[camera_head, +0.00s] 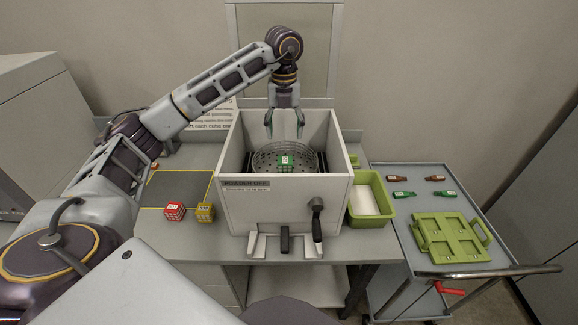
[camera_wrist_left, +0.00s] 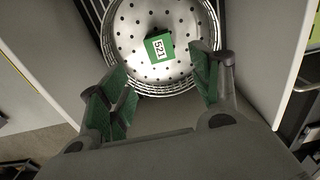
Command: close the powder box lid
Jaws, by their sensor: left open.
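The powder box (camera_head: 250,210) is a grey open-topped box on the bench, with a "POWDER OFF" label on its front. Its lid (camera_head: 240,25) appears to be the framed panel standing upright behind the box, partly hidden by my left arm. Inside the box sits a round perforated metal basket (camera_head: 262,158) with a green numbered cube (camera_head: 285,161) in it. My left gripper (camera_head: 284,134) points down over the box opening, open and empty, above the back of the basket. In the left wrist view the basket (camera_wrist_left: 125,40) and cube (camera_wrist_left: 159,47) lie beyond the open fingers (camera_wrist_left: 165,85). My right gripper is not in view.
A red cube (camera_head: 174,211) and a yellow cube (camera_head: 205,212) sit on the bench to the left. A green bin (camera_head: 363,215) stands right of the box. A cart (camera_head: 400,262) at the right holds several small bottles and a green tray (camera_head: 450,238). A black handle (camera_head: 317,210) is on the box front.

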